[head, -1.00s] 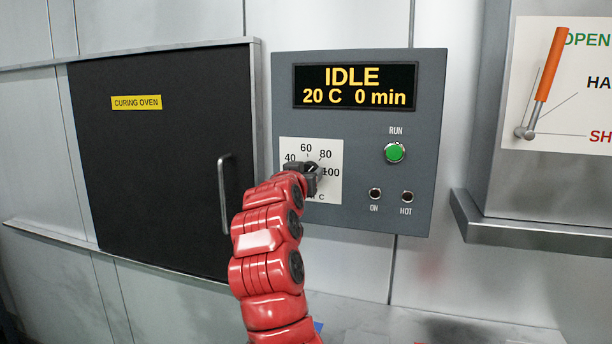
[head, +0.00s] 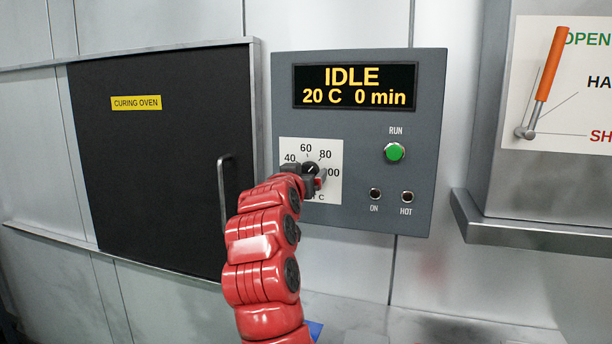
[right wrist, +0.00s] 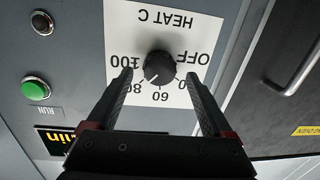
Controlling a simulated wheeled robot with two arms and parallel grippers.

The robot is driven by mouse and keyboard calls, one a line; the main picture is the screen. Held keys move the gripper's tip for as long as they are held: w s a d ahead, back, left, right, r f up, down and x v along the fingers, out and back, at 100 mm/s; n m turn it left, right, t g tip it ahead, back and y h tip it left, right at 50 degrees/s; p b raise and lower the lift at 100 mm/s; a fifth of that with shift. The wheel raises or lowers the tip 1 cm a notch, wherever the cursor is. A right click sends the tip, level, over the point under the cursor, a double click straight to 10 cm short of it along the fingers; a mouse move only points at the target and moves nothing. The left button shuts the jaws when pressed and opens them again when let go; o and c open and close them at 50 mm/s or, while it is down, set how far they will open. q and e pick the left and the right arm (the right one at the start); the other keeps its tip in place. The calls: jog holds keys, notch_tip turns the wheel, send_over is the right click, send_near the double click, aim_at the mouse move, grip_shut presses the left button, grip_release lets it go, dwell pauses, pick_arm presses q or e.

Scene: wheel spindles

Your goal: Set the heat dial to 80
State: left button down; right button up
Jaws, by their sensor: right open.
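The heat dial (head: 310,168) is a black round knob on a white scale plate (head: 330,193), marked OFF and 40 to 100 in the right wrist view. Its white pointer leans up and right in the head view, toward the 80 mark. In the right wrist view the dial (right wrist: 158,68) appears upside down. My right gripper (head: 306,175) is at the dial, and its fingers (right wrist: 160,78) stand open on either side of the knob with gaps. One finger partly covers the 100 in the head view. My left gripper is out of view.
The display (head: 355,87) reads IDLE, 20 C, 0 min. A green RUN button (head: 395,152) and ON and HOT lamps (head: 391,194) are right of the dial. The closed curing oven door (head: 160,180) with its handle (head: 224,195) is left. An orange lever (head: 551,65) is far right.

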jog(key=b+v, duration=0.1)
jog(key=v, duration=1.5)
jog(key=shift+f, duration=0.1)
